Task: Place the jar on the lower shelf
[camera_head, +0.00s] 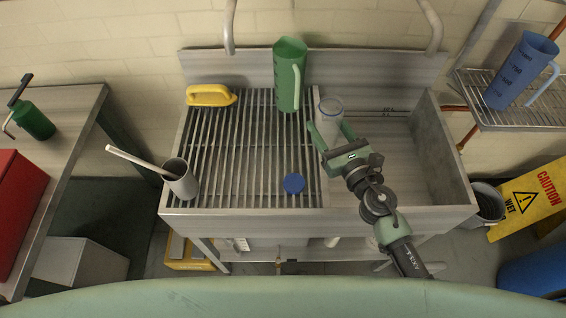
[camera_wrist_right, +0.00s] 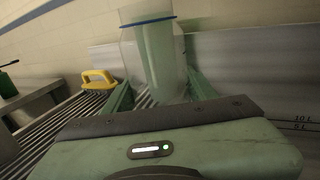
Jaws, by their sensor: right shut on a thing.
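A clear jar (camera_head: 330,106) with a bluish rim is in my right gripper (camera_head: 329,128), over the divide between the slatted drainboard and the sink basin. In the right wrist view the jar (camera_wrist_right: 150,55) stands roughly upright between the two green fingers (camera_wrist_right: 160,95), which are shut on it. Its base is partly hidden by the gripper body, so I cannot tell whether it touches the drainboard. A wire shelf (camera_head: 530,117) at the right holds a blue measuring jug (camera_head: 520,70). My left gripper is not in view.
The basin (camera_head: 400,165) is empty. A yellow caution sign (camera_head: 530,200) stands at the right, below the wire shelf.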

